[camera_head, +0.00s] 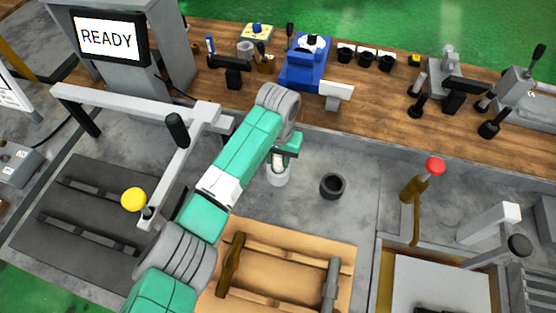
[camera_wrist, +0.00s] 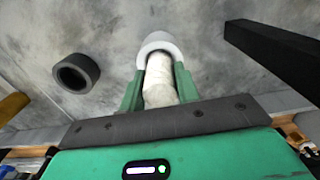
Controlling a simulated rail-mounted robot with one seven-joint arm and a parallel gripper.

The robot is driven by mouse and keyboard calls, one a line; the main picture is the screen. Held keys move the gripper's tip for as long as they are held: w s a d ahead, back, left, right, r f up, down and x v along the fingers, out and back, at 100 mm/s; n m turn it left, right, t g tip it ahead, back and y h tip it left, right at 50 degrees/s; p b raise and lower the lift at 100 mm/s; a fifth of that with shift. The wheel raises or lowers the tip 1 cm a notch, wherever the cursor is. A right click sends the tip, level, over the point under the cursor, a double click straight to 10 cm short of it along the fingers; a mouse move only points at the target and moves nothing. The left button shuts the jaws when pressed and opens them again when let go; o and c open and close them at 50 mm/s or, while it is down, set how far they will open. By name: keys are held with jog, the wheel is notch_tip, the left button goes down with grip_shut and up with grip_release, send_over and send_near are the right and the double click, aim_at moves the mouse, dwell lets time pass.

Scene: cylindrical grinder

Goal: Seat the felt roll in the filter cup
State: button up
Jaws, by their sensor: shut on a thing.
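The cream felt roll (camera_wrist: 159,82) is between the two green fingers of my gripper (camera_wrist: 157,72) in the wrist view, and the gripper is shut on it. The roll's far end lies at the mouth of a white cup (camera_wrist: 158,40), which looks like the filter cup. I cannot tell how deep the end sits inside. In the head view, my gripper (camera_head: 283,152) is right above the white cup (camera_head: 278,178) on the grey surface. The roll is mostly hidden there by the gripper and arm.
A dark, hollow cup (camera_head: 332,186) stands to the right of the white cup; it also shows in the wrist view (camera_wrist: 75,73). A wooden tray (camera_head: 285,258) with two handles lies in front. A wooden bench (camera_head: 375,110) with fixtures runs behind. A red-knobbed lever (camera_head: 434,167) stands at right.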

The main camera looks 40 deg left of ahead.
jog(key=shift+f, duration=0.65)
jog(key=o, duration=1)
jog(key=shift+f, duration=0.1)
notch_tip(320, 180, up, 12)
jog(key=shift+r+p, duration=0.2)
jog(key=shift+p, duration=0.7)
